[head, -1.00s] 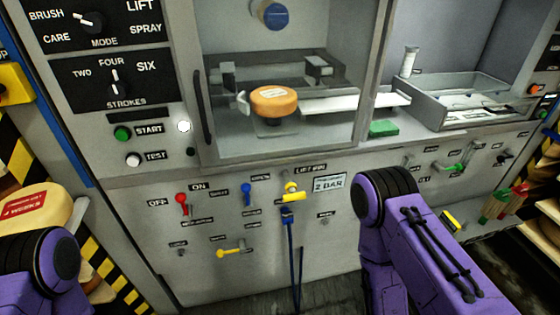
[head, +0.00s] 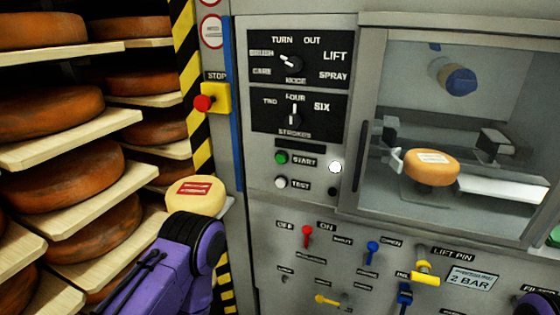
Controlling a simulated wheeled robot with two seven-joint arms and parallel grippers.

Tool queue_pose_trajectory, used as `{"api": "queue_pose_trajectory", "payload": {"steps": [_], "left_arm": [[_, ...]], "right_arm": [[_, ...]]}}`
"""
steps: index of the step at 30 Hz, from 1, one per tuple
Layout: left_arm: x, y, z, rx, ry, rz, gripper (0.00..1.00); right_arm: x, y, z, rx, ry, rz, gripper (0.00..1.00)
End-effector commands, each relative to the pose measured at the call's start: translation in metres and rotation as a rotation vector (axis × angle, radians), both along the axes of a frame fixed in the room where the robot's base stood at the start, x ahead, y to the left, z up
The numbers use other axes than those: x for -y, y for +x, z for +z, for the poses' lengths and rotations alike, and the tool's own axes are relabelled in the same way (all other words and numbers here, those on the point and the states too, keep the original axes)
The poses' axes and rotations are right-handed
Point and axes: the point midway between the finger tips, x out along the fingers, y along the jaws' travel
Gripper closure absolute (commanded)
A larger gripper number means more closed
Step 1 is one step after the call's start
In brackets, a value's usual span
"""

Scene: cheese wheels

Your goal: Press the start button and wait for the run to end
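The green start button (head: 281,157) is on the grey machine front in the head view, left of its START label. A white test button (head: 281,182) is below it. A white round lamp (head: 335,167) is to the right of the START label and looks lit. An orange cheese wheel (head: 431,168) sits behind the window in the machine chamber. My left arm shows at the lower left, in front of the shelves; its gripper is not in view. Only a small piece of my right arm shows at the lower right edge, and its gripper is out of view.
A red stop button on a yellow box (head: 216,98) is left of the panel. The mode dial (head: 291,63) and strokes dial (head: 293,115) are above. Shelves with brown cheese wheels (head: 62,178) fill the left. A pale labelled cheese (head: 196,195) is beside my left arm.

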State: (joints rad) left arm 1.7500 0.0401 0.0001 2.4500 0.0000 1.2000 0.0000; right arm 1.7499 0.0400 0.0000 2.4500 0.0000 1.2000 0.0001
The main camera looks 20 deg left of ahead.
Motion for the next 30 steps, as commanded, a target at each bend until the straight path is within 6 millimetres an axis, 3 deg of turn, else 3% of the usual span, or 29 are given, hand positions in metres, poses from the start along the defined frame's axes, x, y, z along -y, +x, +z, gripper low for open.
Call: {"api": "queue_pose_trajectory", "payload": {"steps": [2, 8, 30], "left_arm": [[0.0000, 0.0000, 0.0000, 0.000, 0.000, 0.000, 0.37], [0.0000, 0.0000, 0.0000, 0.000, 0.000, 0.000, 0.99], [0.0000, 0.0000, 0.0000, 0.000, 0.000, 0.000, 1.00]], "right_arm": [[0.0000, 0.0000, 0.0000, 0.000, 0.000, 0.000, 0.66], [0.0000, 0.0000, 0.0000, 0.000, 0.000, 0.000, 0.66], [0.0000, 0.0000, 0.0000, 0.000, 0.000, 0.000, 0.66]]}}
